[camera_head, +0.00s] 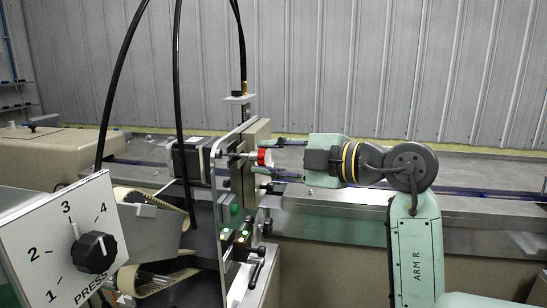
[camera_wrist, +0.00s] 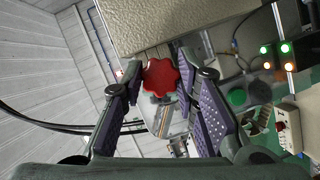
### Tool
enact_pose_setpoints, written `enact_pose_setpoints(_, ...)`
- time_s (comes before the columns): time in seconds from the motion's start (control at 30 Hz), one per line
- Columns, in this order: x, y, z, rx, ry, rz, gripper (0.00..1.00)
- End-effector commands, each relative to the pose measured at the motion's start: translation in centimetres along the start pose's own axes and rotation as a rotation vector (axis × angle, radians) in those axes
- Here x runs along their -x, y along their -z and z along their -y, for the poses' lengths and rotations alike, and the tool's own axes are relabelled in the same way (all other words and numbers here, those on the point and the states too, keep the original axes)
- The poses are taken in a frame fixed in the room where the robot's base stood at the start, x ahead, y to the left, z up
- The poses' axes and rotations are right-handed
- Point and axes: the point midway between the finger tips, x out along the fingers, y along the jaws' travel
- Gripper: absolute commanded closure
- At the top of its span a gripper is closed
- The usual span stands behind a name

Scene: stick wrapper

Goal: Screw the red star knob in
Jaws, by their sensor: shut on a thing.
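The red star knob (camera_head: 264,157) sits at the right side of the machine's upright plate (camera_head: 222,185), in line with a pale shaft (camera_head: 239,155). In the wrist view, the lobed red knob (camera_wrist: 160,77) faces me between the two fingertips. My gripper (camera_head: 263,157) reaches in level from the right, with one finger above the knob and one below. In the wrist view, my gripper (camera_wrist: 161,76) is shut on the knob, a finger at each side. How deep the knob's thread sits is hidden.
A beige block (camera_head: 257,135) stands close above the knob. A selector panel (camera_head: 75,240) is at front left. Black cables (camera_head: 178,100) hang at left. Lit buttons (camera_wrist: 275,55) and a green button (camera_wrist: 237,97) lie right of the fingers in the wrist view.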

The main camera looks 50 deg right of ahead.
Motion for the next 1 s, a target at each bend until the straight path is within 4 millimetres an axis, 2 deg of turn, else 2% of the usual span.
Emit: enact_pose_setpoints(1.0, -0.55, 0.24, -0.04, 0.000, -0.001, 0.001, 0.98)
